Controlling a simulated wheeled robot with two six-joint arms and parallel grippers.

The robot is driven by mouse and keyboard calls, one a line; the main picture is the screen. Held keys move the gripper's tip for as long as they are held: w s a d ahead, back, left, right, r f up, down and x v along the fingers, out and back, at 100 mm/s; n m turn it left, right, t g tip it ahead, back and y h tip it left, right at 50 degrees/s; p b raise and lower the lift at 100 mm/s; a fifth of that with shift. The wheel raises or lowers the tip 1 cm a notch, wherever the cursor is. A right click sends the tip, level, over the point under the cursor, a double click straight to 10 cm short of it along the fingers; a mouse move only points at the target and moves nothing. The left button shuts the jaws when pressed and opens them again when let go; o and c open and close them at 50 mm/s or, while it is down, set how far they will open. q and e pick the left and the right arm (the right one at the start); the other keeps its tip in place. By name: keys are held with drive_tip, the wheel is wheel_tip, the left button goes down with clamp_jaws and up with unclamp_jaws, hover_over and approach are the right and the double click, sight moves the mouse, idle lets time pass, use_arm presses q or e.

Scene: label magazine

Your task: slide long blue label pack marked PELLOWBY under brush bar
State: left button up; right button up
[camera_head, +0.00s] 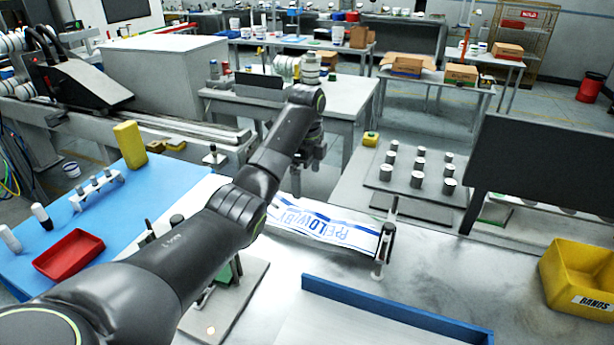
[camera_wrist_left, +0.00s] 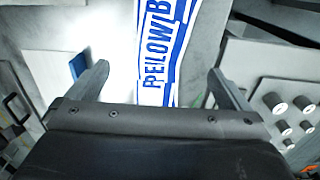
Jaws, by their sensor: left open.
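The long label pack marked PELLOWBY (camera_head: 325,226) is white with blue stripes and blue lettering. It lies on the metal table, with its right end close to the brush bar (camera_head: 388,238); I cannot tell whether that end is under the bar. My left gripper (camera_head: 300,182) is open and empty above the pack's far left part, which my arm partly hides. In the left wrist view the pack (camera_wrist_left: 166,45) runs between the spread fingers (camera_wrist_left: 158,74), apart from both, its lower end hidden by the gripper body. My right gripper is not in view.
A blue-edged tray (camera_head: 395,309) lies in front of the pack. A yellow bin (camera_head: 580,277) stands at the right. A plate with several metal cylinders (camera_head: 417,180) is behind the bar. A blue mat (camera_head: 150,185) with a red tray (camera_head: 68,254) is at the left.

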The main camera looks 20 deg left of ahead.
sight(338, 232)
use_arm(q)
wheel_tip(338, 232, down, 15)
drive_tip(key=b, duration=0.2)
drive_tip(key=shift+b, duration=0.35)
drive_tip(key=shift+s+f, duration=0.1)
drive_tip(key=shift+f, duration=0.6)
drive_tip(key=shift+c, duration=0.3)
drive_tip(key=shift+r, duration=0.1)
drive_tip(key=c, duration=1.3)
drive_tip(key=shift+w+d+p, duration=0.2)
drive_tip(key=shift+d+p, duration=0.35)
drive_tip(key=shift+d, duration=2.4)
drive_tip(key=shift+w+d+p, duration=0.15)
drive_tip(key=shift+d+p, duration=0.15)
drive_tip(key=shift+d, duration=1.25)
